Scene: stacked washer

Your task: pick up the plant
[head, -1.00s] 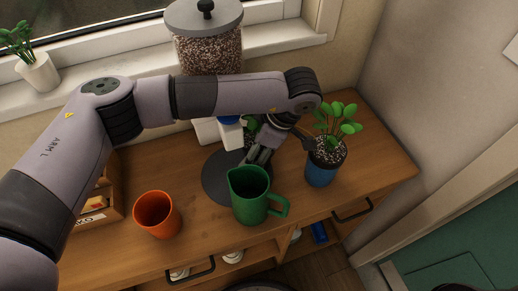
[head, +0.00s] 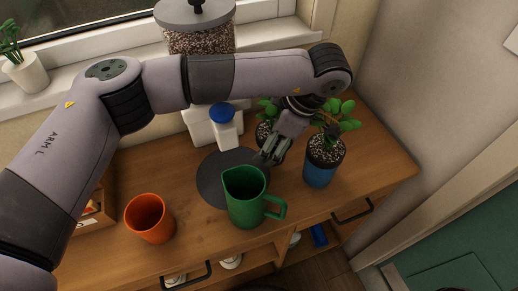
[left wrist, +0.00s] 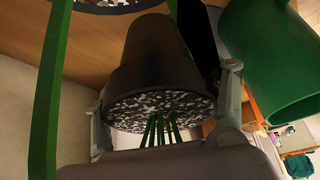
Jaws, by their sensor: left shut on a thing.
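A small plant in a dark pot (left wrist: 158,60) sits between the fingers of my left gripper (left wrist: 165,110) in the left wrist view, with speckled soil and green stems. In the head view its leaves (head: 268,106) show behind my left gripper (head: 271,152), which hides most of the pot. The gripper is shut on this pot; I cannot tell if the pot touches the table. A second plant in a blue pot (head: 320,172) stands upright just right of the gripper, its leaves close to my wrist. My right gripper is not in view.
A green jug (head: 244,200) stands just in front of the gripper, by a dark round mat (head: 210,185). An orange cup (head: 149,219) is at left. A blue-capped white bottle (head: 224,128) and a glass jar (head: 201,41) stand behind. The table's right end (head: 385,165) is clear.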

